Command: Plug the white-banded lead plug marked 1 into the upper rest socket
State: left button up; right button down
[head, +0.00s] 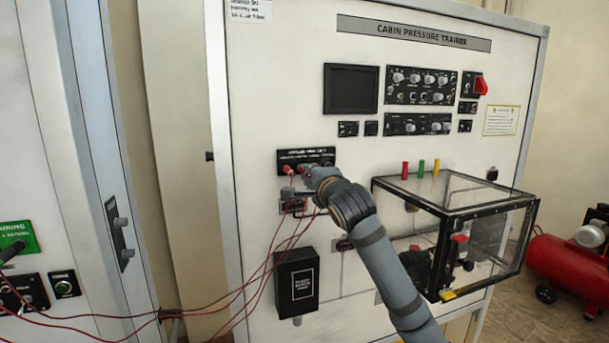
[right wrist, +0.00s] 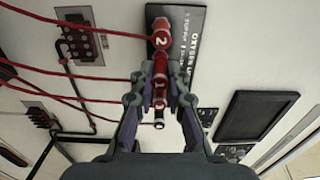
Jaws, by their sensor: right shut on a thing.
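My right gripper (head: 306,180) is in front of the trainer panel, just below the black plate with red plugs (head: 306,159). In the right wrist view its fingers (right wrist: 160,84) are closed around a red lead plug marked 1 (right wrist: 159,90). A black end with a pale band (right wrist: 158,116) shows between the fingers. A red plug marked 2 (right wrist: 161,39) stands on the black lettered plate (right wrist: 184,48), just beyond the fingertips. The gripper partly hides the plate. I cannot tell which socket is the upper rest socket. My left gripper is not in view.
Red leads (head: 262,268) hang left of my right arm. Small socket plates (head: 293,206) sit below the gripper, and a black box (head: 297,281) lower still. A clear case (head: 458,194) juts out at right. A red tank (head: 562,270) stands far right.

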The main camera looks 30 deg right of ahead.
jog(key=shift+b+v, duration=1.4)
jog(key=shift+v, duration=0.65)
jog(key=s+a+f+n+g+y, duration=0.1)
jog(key=a+f+n+y, duration=0.4)
jog(key=a+f, duration=0.55)
jog(key=s+a+f+n+g+y, duration=0.1)
jog(key=a+f+n+y, duration=0.2)
jog(key=a+f+y, duration=0.7)
jog(key=s+a+f+n+g+y, duration=0.1)
jog(key=s+a+f+n+g, duration=0.1)
jog(key=s+a+f, duration=0.2)
jog(key=s+a+f+n+g+y, duration=0.2)
jog(key=s+a+f, duration=0.3)
jog(key=s+f, duration=0.4)
jog(key=s+n+g, duration=0.1)
jog(key=s, duration=0.1)
jog(key=shift+s+y, duration=0.3)
jog(key=shift+a+f, duration=0.1)
jog(key=shift+f, duration=0.1)
